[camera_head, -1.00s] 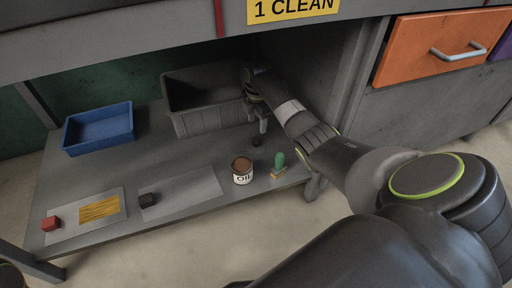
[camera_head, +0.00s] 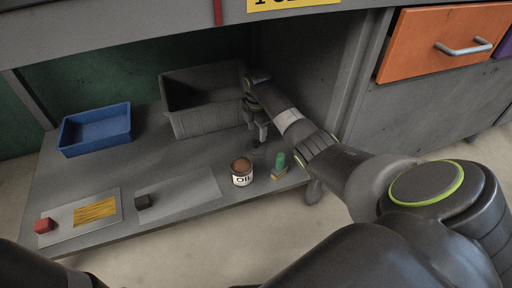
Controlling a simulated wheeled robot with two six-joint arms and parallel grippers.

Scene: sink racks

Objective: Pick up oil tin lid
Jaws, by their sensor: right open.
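The oil tin (camera_head: 242,178) stands upright on the low grey shelf, with a white label reading OIL and a brown top or inside. Just behind it, a small dark spot that looks like the lid (camera_head: 257,152) lies on the shelf, partly hidden by my fingers and hard to make out. My right gripper (camera_head: 258,139) points down over that spot, its two fingers apart and nothing seen between them. I cannot tell whether the fingers touch the lid. A dark part of my left arm shows at the bottom left; its gripper is out of view.
A grey bin (camera_head: 205,123) stands right behind my right gripper. A green-handled brush (camera_head: 280,166) is right of the tin. The cabinet side is close right.

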